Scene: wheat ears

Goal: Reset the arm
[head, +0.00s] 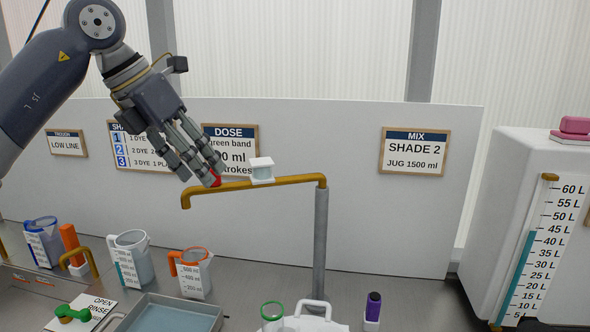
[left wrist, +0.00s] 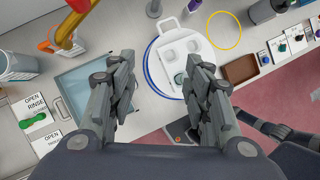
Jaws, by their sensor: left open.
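My left gripper (head: 203,165) hangs in the air in front of the wall signs, by the yellow swivel pipe (head: 285,181). Its fingertips overlap a red part on the pipe in the head view; contact cannot be told. In the left wrist view its two fingers (left wrist: 160,85) are spread apart with nothing between them.
The grey post (head: 320,240) carries the yellow pipe. A jug with an orange handle (head: 193,275), a grey jug (head: 138,262) and a blue jug (head: 43,243) stand on the counter. A white tank (head: 510,200) stands at right. The wall board is close behind.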

